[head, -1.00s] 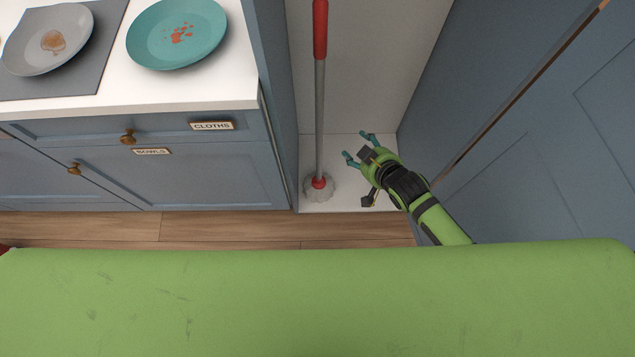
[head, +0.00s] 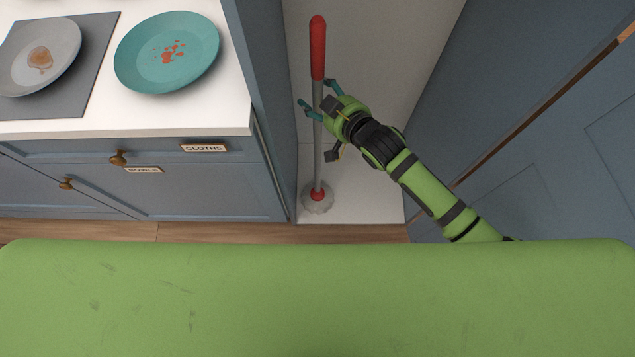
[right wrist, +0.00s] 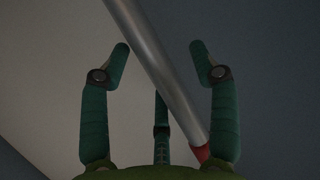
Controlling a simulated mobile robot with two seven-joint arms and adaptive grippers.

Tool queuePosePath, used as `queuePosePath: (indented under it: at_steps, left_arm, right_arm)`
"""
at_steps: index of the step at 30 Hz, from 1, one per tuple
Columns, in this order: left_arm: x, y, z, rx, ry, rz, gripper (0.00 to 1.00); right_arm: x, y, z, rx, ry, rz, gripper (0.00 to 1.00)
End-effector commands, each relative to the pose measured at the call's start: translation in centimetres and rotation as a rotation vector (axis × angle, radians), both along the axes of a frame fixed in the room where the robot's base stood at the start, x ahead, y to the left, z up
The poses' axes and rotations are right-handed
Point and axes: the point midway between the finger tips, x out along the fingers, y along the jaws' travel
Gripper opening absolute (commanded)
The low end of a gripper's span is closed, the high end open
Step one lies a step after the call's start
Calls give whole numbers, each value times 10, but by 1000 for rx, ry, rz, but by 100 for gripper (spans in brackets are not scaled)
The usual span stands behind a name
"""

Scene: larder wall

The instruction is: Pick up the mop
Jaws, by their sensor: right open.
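The mop stands upright in the open cupboard, with a red grip at the top, a grey metal shaft (head: 318,150) and a pale mop head on the cupboard floor. My right gripper (head: 316,94) is at the upper shaft, just below the red grip. Its fingers are open. In the right wrist view the shaft (right wrist: 155,62) runs slantwise between the open fingers of my right gripper (right wrist: 158,52), with a bit of the red grip low at the right. Whether any finger touches the shaft I cannot tell. My left gripper is not in view.
A blue cupboard side panel (head: 262,90) stands close left of the mop, and a blue door (head: 520,130) stands to the right. The white counter (head: 160,118) at left holds a teal plate (head: 135,52) and a grey plate (head: 62,78) on a grey mat.

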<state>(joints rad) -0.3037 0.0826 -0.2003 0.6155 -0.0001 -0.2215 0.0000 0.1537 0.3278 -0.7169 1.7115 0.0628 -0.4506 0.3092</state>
Motion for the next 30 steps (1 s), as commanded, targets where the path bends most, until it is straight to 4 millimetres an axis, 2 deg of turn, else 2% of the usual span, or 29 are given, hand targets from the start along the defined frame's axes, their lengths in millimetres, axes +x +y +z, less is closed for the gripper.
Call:
queuePosePath:
  at_steps: [7,9,12,23,26,30]
  left_arm:
    - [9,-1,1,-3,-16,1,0]
    - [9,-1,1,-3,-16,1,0]
    - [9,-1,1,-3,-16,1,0]
    - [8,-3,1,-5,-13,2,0]
    - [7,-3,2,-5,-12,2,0]
    - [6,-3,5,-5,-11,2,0]
  right_arm:
    - [1,1,-1,0,0,0,62]
    - [1,1,-1,0,0,0,34]
    - [1,1,-1,0,0,0,0]
    - [2,1,5,6,-5,0,0]
    - [3,1,16,7,-8,1,0]
    - [3,1,42,6,-11,0,0]
